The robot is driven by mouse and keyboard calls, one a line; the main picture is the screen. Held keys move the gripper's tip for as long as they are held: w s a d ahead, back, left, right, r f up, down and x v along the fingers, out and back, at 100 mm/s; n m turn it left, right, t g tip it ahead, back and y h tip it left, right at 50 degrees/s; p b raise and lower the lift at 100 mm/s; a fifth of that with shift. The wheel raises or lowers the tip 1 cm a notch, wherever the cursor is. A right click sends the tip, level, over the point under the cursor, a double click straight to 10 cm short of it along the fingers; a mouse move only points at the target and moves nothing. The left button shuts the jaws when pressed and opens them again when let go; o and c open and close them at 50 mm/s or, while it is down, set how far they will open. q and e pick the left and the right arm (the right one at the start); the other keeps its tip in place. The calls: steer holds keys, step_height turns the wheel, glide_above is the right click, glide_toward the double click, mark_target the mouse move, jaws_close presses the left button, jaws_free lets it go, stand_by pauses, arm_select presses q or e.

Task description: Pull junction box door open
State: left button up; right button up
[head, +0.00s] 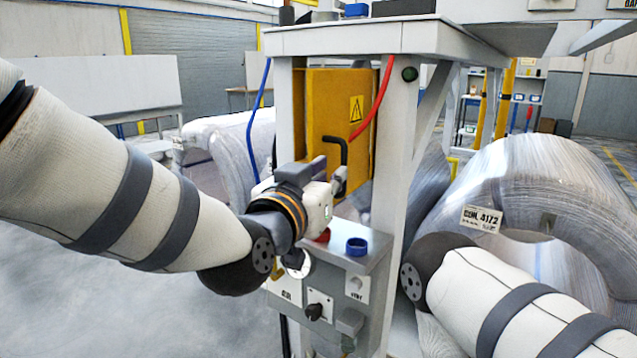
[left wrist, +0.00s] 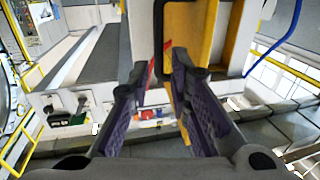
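The yellow junction box (head: 322,105) with a warning triangle stands between the frame's posts in the head view. Its black bent handle (head: 342,146) sticks out at the lower part of the door, which looks closed. My left gripper (head: 330,173) is just below and in front of the handle. In the left wrist view its two dark fingers (left wrist: 159,70) are apart, with a dark bar that looks like the handle (left wrist: 158,35) and the yellow door (left wrist: 205,40) beyond them. Whether a finger touches the handle cannot be told. My right arm shows at lower right; its gripper is not visible.
A red cable (head: 374,100) hangs close to the box's right side, a blue cable (head: 252,120) at its left. Wrapped coils (head: 535,190) stand at right and behind.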

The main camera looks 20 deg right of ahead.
arm_select(q)
steer(key=v, duration=0.4)
steer(key=shift+s+a, duration=0.25)
steer(key=shift+s, duration=0.1)
steer(key=shift+f, duration=0.1)
